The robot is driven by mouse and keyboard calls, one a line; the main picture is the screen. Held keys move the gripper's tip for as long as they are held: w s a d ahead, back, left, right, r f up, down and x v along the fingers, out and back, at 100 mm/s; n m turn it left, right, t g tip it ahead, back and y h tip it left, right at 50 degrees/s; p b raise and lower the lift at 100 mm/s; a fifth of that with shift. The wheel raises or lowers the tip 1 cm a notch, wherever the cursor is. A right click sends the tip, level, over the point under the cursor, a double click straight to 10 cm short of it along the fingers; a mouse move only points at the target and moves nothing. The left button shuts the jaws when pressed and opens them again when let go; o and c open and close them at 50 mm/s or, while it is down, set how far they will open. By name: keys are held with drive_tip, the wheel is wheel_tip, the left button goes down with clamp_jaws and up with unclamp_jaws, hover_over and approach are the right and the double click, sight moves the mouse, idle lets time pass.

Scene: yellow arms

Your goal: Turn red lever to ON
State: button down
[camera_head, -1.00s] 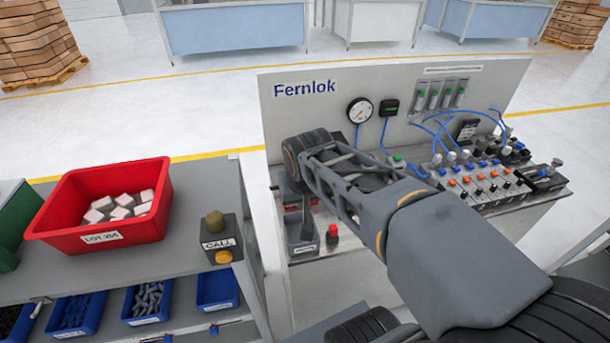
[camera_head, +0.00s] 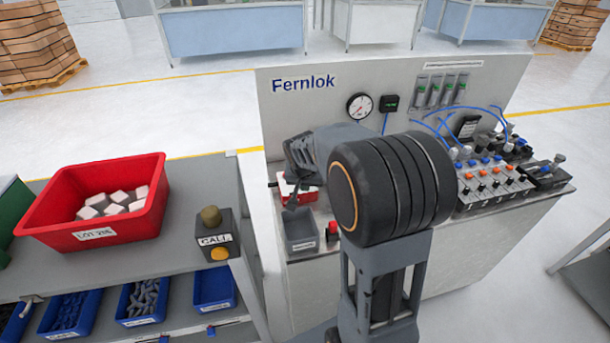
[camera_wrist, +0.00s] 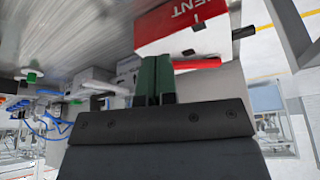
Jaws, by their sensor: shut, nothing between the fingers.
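A white and red valve box (camera_wrist: 185,32) shows in the wrist view, with partly cut-off lettering that seems upside down. The red lever (camera_wrist: 200,64) juts sideways beside the box's white face, and its left end lies close to my fingers. I cannot tell whether they touch. My gripper (camera_wrist: 156,62) has its green fingers together with nothing held, just left of the lever. In the head view my gripper (camera_head: 290,203) hangs by the red and white box (camera_head: 307,196) at the panel's left. The lever cannot be made out there, and no ON mark is readable.
The Fernlok panel (camera_head: 300,110) rises behind. A valve bank (camera_head: 490,180) with blue hoses stands to the right. A call box (camera_head: 216,238) and red crate (camera_head: 100,225) are left.

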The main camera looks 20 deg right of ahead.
drive_tip(key=shift+w+d+r+p, duration=0.15)
drive_tip(key=shift+w+d, duration=0.2)
drive_tip(key=shift+w, duration=0.2)
drive_tip(key=shift+w+d+f+p, duration=0.15)
drive_tip(key=shift+w+d, duration=0.15)
drive_tip(key=shift+w, duration=0.25)
drive_tip(key=shift+w+d+r+p, duration=0.15)
drive_tip(key=shift+w+d, duration=0.2)
drive_tip(key=shift+w, duration=0.2)
drive_tip(key=shift+n, duration=0.3)
